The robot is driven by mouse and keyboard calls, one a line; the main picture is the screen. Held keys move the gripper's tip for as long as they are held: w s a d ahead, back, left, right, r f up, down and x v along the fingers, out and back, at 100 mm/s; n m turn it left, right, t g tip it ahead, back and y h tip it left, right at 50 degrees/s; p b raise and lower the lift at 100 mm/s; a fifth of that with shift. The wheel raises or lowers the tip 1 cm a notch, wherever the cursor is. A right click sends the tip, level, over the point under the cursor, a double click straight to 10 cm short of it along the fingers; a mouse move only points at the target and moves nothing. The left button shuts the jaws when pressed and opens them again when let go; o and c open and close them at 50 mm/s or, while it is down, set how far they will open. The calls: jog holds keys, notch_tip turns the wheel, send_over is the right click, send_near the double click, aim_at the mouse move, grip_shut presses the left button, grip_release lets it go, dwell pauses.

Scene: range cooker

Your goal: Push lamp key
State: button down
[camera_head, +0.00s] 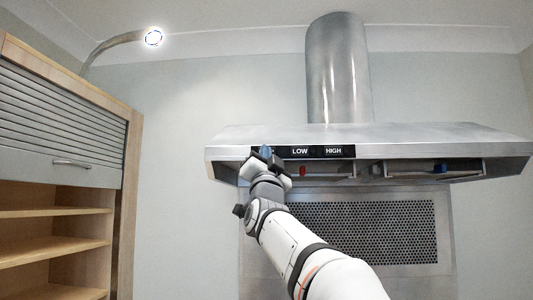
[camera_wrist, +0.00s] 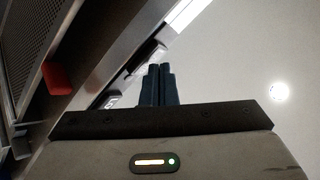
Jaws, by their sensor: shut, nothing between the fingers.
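A dark key panel (camera_head: 318,152) runs along the front edge of the steel range hood (camera_head: 430,137). Its LOW key (camera_head: 300,152) and HIGH key (camera_head: 333,152) are readable. The left part of the panel is mostly covered by my gripper (camera_head: 266,152), so I cannot read a lamp label there. My gripper is shut and empty, its fingertips at the panel's left end. In the wrist view the two dark fingers (camera_wrist: 158,68) lie together beside the hood's front edge. I cannot tell whether they touch a key.
A wooden cabinet (camera_head: 125,190) with a shutter and open shelves stands at the left. A red part (camera_head: 303,171) and a blue part (camera_head: 440,168) show under the hood. A perforated panel (camera_head: 375,232) is below.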

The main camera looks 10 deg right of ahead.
jog(key=shift+w, duration=0.1)
dwell(0.3)
jog(key=shift+s+a+b, duration=0.15)
jog(key=shift+s+b, duration=0.35)
jog(key=s+a+b, duration=0.2)
jog(key=s, duration=0.3)
jog(key=shift+s+b, duration=0.4)
jog(key=shift+f, duration=0.1)
dwell(0.4)
